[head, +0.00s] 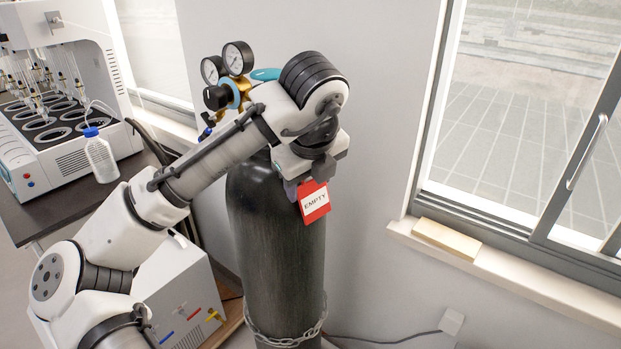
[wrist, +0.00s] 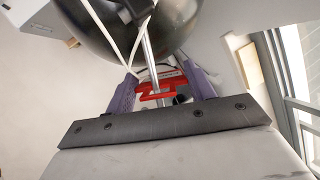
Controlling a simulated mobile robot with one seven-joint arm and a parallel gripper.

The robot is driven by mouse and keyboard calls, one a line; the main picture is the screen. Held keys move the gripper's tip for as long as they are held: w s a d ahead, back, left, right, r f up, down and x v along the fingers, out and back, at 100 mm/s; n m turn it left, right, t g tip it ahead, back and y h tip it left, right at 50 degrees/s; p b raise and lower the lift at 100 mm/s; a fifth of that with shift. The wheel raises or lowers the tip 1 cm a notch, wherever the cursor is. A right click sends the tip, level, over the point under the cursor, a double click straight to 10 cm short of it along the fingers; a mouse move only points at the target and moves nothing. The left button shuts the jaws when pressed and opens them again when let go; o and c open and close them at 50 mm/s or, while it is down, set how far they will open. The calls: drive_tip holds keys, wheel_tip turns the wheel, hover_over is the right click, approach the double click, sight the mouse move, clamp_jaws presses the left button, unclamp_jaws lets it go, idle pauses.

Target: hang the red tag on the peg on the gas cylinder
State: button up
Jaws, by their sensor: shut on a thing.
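The red tag (head: 315,203), with a white panel reading EMPTY, hangs tilted from my gripper (head: 297,188) in front of the upper part of the dark gas cylinder (head: 275,265). In the wrist view my gripper (wrist: 162,85) has its two purple-grey fingers on either side of the red tag (wrist: 157,91), shut on it. A silver rod, seemingly the peg (wrist: 149,48), runs from the dark cylinder (wrist: 100,30) down to the tag's slotted end. I cannot tell whether it passes through the slot. My arm hides the peg in the head view.
A regulator with two gauges (head: 238,58) stands just left of my wrist. A chain (head: 285,340) wraps the cylinder low down. A bench with a white distiller (head: 70,150) and a blue-capped bottle (head: 101,155) is at left. A window sill (head: 500,275) is at right.

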idle(0.4)
drive_tip(key=o, duration=1)
drive_tip(key=shift+o, duration=0.2)
drive_tip(key=shift+r, duration=0.1)
